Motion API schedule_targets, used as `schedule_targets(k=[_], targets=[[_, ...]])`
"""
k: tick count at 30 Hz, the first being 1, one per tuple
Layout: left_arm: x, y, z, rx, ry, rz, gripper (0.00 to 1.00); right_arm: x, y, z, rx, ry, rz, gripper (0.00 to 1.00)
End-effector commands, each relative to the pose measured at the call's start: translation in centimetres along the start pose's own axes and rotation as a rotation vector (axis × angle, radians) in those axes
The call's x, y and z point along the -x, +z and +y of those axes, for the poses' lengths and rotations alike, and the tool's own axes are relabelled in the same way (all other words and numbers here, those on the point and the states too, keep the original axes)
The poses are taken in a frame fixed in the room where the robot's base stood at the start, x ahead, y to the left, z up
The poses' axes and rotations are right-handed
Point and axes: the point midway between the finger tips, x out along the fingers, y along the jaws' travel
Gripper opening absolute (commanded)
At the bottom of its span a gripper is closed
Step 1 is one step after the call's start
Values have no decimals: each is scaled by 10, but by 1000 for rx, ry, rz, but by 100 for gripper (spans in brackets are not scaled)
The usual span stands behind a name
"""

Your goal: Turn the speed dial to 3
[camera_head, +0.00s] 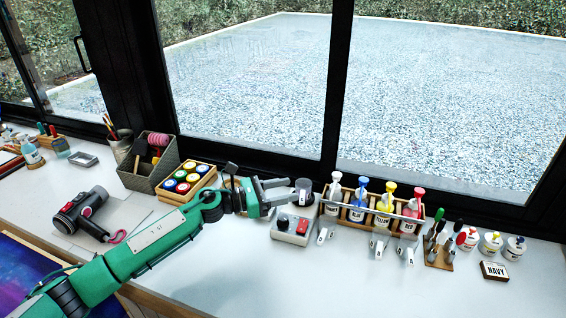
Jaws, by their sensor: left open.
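A small grey control box (291,232) sits on the white worktop near the middle of the view. On its top are a red knob or button (283,223) and a black knob (302,227). No numbers or pointer are legible at this size. A dark rounded piece (304,188) shows just behind the box; I cannot tell whether it is joined to it. My left gripper (291,191) is open, its fingers pointing right, above and behind the box near the dark piece. I cannot tell whether they touch it. My right gripper is out of view.
A wooden rack (328,209) of coloured bottles stands close right of the box. A tray of paint jars (186,180) and a grey bin (150,160) are on the left. A handheld tool (82,212) lies further left. The worktop in front of the box is clear.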

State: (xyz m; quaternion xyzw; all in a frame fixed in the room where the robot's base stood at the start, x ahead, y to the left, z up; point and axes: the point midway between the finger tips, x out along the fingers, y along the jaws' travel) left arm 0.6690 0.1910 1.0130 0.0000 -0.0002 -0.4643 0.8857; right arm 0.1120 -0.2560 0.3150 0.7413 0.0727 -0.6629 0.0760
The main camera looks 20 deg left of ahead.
Motion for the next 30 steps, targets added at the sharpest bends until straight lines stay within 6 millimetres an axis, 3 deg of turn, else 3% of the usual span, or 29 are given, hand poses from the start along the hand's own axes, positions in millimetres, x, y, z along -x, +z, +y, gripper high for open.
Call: schedule_targets(k=[6,12,18,30], targets=[[0,56,1,-7,0,0,50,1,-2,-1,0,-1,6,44],[0,86,0,-4,0,0,50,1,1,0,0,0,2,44],[0,99,0,0,-1,0,50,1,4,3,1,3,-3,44],[0,100,0,1,0,0,50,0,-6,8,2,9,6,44]])
